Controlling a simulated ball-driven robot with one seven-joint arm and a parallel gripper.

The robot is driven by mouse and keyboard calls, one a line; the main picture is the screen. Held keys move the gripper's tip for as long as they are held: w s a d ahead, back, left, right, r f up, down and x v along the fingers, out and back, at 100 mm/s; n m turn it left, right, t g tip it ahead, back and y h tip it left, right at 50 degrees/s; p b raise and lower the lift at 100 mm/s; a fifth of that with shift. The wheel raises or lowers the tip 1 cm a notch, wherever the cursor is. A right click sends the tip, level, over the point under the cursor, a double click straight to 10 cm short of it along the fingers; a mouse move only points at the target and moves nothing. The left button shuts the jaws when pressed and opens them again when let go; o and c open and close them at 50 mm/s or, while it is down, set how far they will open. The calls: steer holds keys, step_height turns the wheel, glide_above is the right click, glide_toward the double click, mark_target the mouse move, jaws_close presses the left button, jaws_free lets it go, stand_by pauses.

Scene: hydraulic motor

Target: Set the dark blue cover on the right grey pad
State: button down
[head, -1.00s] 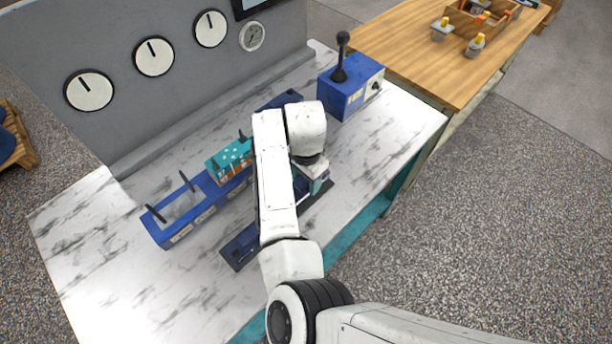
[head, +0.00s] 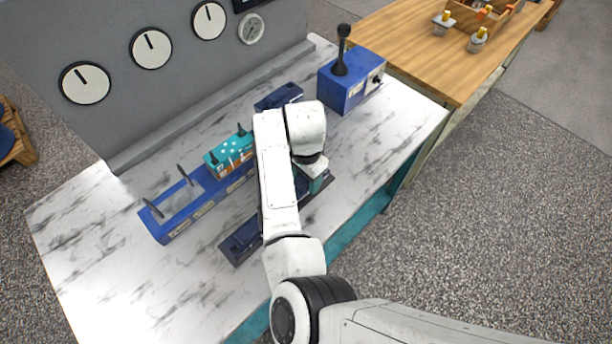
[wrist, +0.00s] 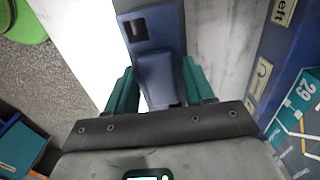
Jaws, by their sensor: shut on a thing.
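My gripper (head: 316,186) is low over the right part of a dark blue tray (head: 236,246) near the table's front edge. In the wrist view its teal fingers (wrist: 163,92) are shut on a dark blue piece, seemingly the dark blue cover (wrist: 162,75). Whether the cover touches the tray (wrist: 150,14) cannot be told. A long blue base (head: 172,233) lies behind, with a bare grey pad (head: 181,199) and black pegs at its left end. A teal block (head: 229,153) stands on its middle. My arm hides part of the base's right side, and I cannot make out the right grey pad.
A dark blue block (head: 278,97) lies at the back, beyond my arm. A blue lever box (head: 351,84) stands at the right rear of the marble table (head: 110,255). A grey gauge panel (head: 120,110) closes the back. The table's left side is clear.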

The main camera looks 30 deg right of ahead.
steer(key=shift+f, duration=0.55)
steer(key=shift+c, duration=1.6)
jaws_free()
